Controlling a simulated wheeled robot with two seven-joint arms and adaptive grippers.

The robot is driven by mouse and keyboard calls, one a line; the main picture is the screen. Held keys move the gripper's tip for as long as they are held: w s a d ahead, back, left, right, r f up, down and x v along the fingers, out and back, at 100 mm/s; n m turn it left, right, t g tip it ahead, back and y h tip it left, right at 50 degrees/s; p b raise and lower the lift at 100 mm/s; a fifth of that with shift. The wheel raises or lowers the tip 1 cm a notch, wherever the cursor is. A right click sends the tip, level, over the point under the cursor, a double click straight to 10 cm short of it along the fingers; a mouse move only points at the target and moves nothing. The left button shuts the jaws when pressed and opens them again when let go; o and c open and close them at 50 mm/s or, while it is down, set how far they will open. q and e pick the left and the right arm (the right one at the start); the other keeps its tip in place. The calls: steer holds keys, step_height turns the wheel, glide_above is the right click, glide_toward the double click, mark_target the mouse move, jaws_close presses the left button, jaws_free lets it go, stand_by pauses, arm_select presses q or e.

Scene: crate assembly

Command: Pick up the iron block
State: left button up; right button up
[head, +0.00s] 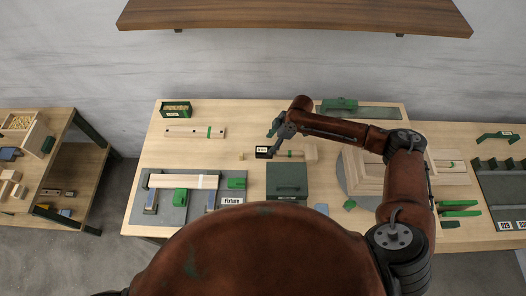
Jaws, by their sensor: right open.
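A small black block with a white label (262,153), which looks like the iron block, sits on the wooden workbench (225,112) near its middle. The label is too small to read. My right gripper (272,133) comes in from the right and hangs just above and beyond the block, a little to its right. It is open with nothing seen between its fingers, and looks apart from the block. My left gripper is not in view.
A dark green box (287,180) stands just in front of the block. A wooden bar (295,154) lies to its right, near stacked wooden frames (362,172). A grey fixture plate (178,210) holding a plank is at left. The bench left of the block is fairly clear.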

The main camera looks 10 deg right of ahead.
mark_target(264, 149)
steer(key=x, duration=0.2)
steer(key=shift+s+a+f+p, duration=0.15)
steer(key=shift+a+f+p, duration=0.1)
steer(key=shift+p, duration=0.15)
steer(key=p+x, duration=0.1)
steer(key=x, duration=0.2)
steer(key=shift+a+f, duration=0.1)
steer(key=shift+f, duration=0.1)
steer(key=shift+a+f, duration=0.2)
steer(key=shift+f, duration=0.35)
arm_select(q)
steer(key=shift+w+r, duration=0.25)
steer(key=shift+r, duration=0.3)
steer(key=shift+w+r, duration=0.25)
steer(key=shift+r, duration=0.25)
arm_select(e)
steer(key=shift+c, duration=0.4)
jaws_close()
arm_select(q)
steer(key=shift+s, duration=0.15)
arm_select(e)
steer(key=shift+w+r, duration=0.15)
steer(key=shift+w, duration=0.1)
